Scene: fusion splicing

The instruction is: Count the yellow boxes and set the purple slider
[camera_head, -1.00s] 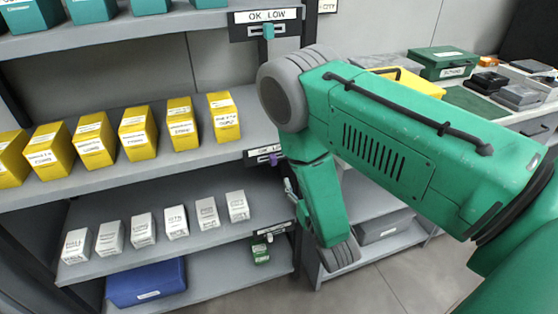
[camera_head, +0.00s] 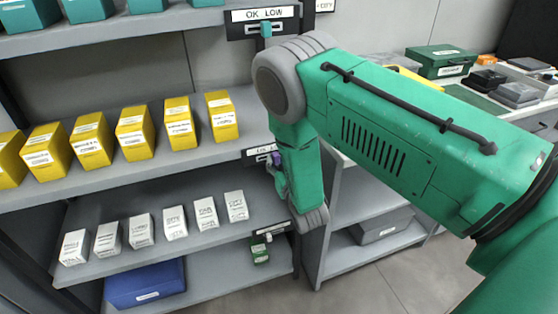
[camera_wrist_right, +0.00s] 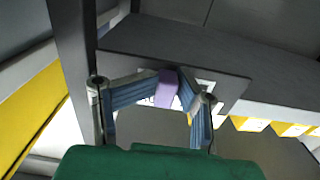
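Several yellow boxes (camera_head: 137,131) with white labels stand in a row on the middle shelf; the leftmost is cut by the picture edge. The purple slider (camera_head: 277,159) sits on a dark plate under an "OK LOW" label at that shelf's right end, partly hidden by my right arm. In the right wrist view, the purple slider (camera_wrist_right: 167,90) lies between the two fingertips of my right gripper (camera_wrist_right: 170,87), which bend inward and appear closed on its sides. My right gripper (camera_head: 278,180) is small and partly hidden in the head view. My left gripper is not in view.
Teal boxes (camera_head: 90,9) stand on the upper shelf, which has another slider plate (camera_head: 264,22). White boxes (camera_head: 175,222) stand on the lower shelf, with a blue bin (camera_head: 146,283) below. A cluttered bench (camera_head: 480,95) is at right.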

